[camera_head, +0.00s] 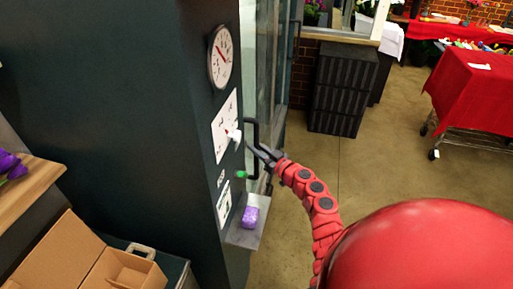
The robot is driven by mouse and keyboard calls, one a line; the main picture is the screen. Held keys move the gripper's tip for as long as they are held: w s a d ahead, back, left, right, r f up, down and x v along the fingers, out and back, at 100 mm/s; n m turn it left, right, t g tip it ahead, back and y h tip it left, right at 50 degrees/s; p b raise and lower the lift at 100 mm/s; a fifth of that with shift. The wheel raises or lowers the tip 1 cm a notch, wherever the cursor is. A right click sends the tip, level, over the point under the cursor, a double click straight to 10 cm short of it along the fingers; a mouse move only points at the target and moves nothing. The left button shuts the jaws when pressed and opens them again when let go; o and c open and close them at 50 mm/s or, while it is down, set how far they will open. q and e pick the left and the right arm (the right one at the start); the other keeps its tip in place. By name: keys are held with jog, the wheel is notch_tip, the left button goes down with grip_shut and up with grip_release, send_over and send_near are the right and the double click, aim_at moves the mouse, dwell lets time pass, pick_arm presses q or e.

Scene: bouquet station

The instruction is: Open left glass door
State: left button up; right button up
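The glass-door cabinet stands on the far side of the dark wall panel, and its glass front (265,75) shows at a steep angle. A black C-shaped door handle (251,125) sticks out on its near part. My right gripper (255,147), on a red arm from below, is at this handle. Its dark fingers look spread apart. I cannot tell whether they touch the handle or go around it. The glass front looks closed, but the angle hides much of it. My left gripper is not in view.
A wall clock (220,56) and papers (225,124) are on the dark panel. A small shelf (246,232) below holds a purple item (250,217). Black drawers (343,90) and a red-covered cart (470,90) stand beyond. The floor (385,165) between is clear.

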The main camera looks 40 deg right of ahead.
grip_shut()
dwell(1.1)
